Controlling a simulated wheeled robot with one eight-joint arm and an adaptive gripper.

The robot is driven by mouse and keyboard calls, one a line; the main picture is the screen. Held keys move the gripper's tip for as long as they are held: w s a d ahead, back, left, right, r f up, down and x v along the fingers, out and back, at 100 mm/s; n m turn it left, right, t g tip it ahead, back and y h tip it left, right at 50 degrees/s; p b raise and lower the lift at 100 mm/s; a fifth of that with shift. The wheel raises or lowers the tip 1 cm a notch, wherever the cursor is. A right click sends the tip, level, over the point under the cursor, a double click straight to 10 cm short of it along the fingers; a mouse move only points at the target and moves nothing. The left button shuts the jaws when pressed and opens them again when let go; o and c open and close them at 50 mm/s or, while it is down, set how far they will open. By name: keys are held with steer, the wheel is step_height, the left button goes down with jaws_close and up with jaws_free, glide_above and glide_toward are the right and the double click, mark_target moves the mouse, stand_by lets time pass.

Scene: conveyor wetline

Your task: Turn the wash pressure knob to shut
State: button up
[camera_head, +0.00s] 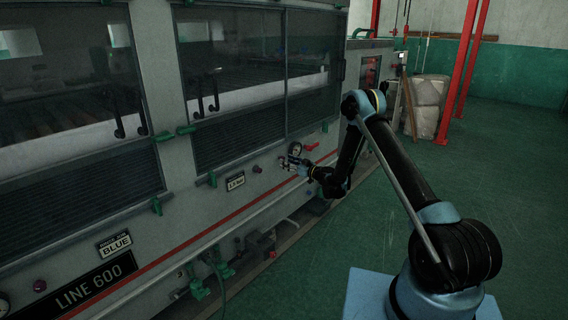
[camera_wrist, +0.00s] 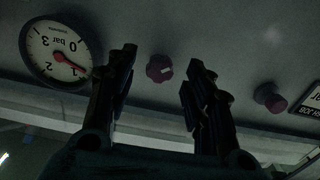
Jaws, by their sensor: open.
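A round maroon knob (camera_wrist: 159,69) with a short pale mark shows on the grey panel in the wrist view. The mark lies roughly level, on the knob's right side. My gripper (camera_wrist: 160,58) is open, with one dark finger to each side of the knob and a clear gap at both sides. A white pressure gauge (camera_wrist: 55,52) marked in bar sits left of the knob and appears upside down; its red needle points near the 1. In the head view my gripper (camera_head: 288,163) is at the panel just below the gauge (camera_head: 296,149) and hides the knob.
A second maroon knob (camera_wrist: 270,97) stands right of the fingers in the wrist view, beside a label plate (camera_wrist: 310,103). Pipes and valves (camera_head: 198,288) lie below. The green floor is clear.

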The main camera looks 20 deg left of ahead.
steer(key=shift+x, duration=1.35)
steer(key=c, duration=1.1)
